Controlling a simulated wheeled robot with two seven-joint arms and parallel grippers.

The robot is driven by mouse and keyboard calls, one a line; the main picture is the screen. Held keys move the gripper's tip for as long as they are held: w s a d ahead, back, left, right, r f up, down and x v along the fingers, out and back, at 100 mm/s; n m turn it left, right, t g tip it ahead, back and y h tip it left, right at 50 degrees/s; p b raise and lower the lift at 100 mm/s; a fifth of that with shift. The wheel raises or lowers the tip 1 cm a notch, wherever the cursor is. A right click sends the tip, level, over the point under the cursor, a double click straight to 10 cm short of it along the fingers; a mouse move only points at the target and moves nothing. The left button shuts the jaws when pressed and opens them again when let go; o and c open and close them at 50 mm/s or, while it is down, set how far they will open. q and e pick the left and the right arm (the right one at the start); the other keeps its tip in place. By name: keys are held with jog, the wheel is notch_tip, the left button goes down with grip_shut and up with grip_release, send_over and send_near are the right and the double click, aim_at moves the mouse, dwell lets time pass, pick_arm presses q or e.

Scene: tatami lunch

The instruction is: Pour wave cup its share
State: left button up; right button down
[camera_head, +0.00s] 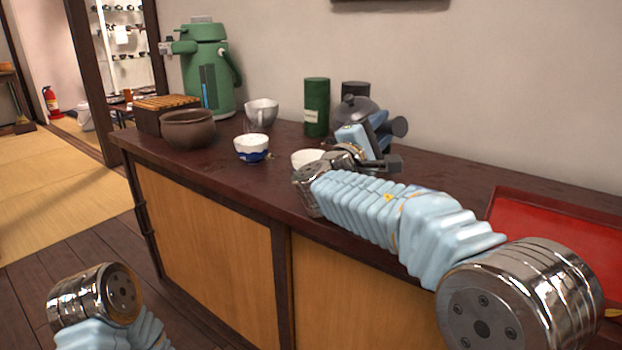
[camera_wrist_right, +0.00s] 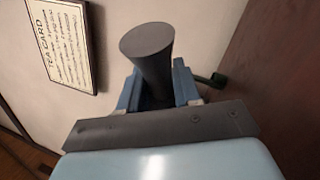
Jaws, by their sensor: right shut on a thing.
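The wave cup (camera_head: 251,148), white with a blue wavy lower part, stands upright on the dark counter. My right gripper (camera_head: 379,130) is shut on the side handle (camera_wrist_right: 148,58) of a dark grey teapot (camera_head: 354,109). The teapot is to the right of the wave cup and apart from it. My gripper and wrist hide its lower part, so I cannot tell how far it is from the counter. A second white cup (camera_head: 306,157) is partly hidden behind my right arm. My left gripper is out of view; only part of my left arm shows at lower left.
On the counter (camera_head: 215,172) stand a brown bowl (camera_head: 188,130), a slatted wooden box (camera_head: 150,118), a grey spouted pitcher (camera_head: 262,113), a green air pot (camera_head: 206,75), a green canister (camera_head: 317,105) and a dark canister (camera_head: 355,88). A red tray (camera_head: 560,225) lies at right.

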jog(key=shift+s+r, duration=0.1)
jog(key=shift+r, duration=0.35)
jog(key=shift+s+a+r+t+h, duration=0.3)
jog(key=shift+a+r+t+h, duration=0.1)
jog(key=shift+s+a+r+b, duration=0.15)
jog(key=shift+a+r+b, duration=0.05)
jog(key=shift+r+b, duration=0.15)
jog(key=shift+d+r+t+h, duration=0.3)
jog(key=shift+r+t, duration=0.1)
jog(key=shift+r, duration=0.1)
dwell(0.4)
jog(key=shift+d+r+n, duration=0.15)
jog(key=shift+r+n, duration=0.1)
jog(key=shift+n, duration=0.05)
jog(key=shift+r+t, duration=0.5)
jog(key=shift+r, duration=0.1)
dwell(0.8)
